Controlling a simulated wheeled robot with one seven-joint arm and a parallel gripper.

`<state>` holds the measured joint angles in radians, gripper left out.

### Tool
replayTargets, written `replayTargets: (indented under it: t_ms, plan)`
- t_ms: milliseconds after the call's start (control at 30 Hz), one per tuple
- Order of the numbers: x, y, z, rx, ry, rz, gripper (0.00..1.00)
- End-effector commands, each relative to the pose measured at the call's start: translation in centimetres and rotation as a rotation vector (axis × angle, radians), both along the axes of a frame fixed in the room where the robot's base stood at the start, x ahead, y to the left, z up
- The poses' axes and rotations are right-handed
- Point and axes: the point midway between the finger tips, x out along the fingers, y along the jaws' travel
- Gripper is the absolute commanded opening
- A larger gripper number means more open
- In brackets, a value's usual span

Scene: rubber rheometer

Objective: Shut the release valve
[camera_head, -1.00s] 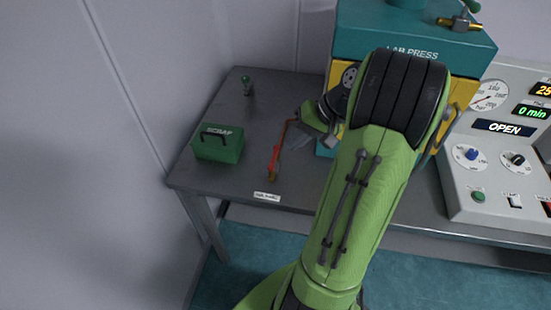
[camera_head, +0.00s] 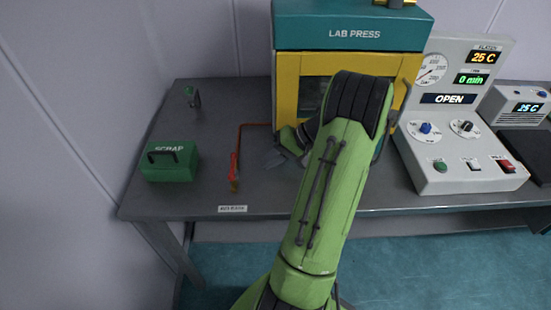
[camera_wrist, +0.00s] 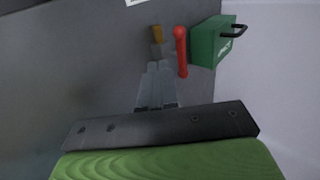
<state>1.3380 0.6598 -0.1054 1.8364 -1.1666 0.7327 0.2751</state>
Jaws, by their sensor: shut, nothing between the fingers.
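The release valve shows as a red lever (camera_head: 234,164) with a brass end (camera_head: 234,186), joined to a thin red pipe that runs toward the lab press (camera_head: 350,35). In the wrist view the red lever (camera_wrist: 181,52) lies right of my fingertips, beside the brass piece (camera_wrist: 157,34). I cannot tell the valve's exact position from the lever. My gripper (camera_head: 274,160) is shut and empty, low over the table right of the valve. Its fingers also show in the wrist view (camera_wrist: 157,72), apart from the lever. My arm hides part of the press front.
A green scrap box (camera_head: 170,165) stands left of the valve. A control panel (camera_head: 455,120) reading OPEN stands right. A label (camera_head: 232,209) lies at the table's front edge. The left front tabletop is clear.

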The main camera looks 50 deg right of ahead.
Motion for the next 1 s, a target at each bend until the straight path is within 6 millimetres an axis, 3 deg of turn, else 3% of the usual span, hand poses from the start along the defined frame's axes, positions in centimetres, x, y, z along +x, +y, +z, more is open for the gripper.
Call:
replayTargets:
  t_ms: [200,433,1000]
  plan:
    - [2.9,2.3,-3.3,0.000,0.000,0.005,0.00]
    - [5.3,4.1,-2.9,-0.001,0.000,0.001,0.00]
    - [6.1,4.8,-2.7,-0.001,-0.001,0.001,0.00]
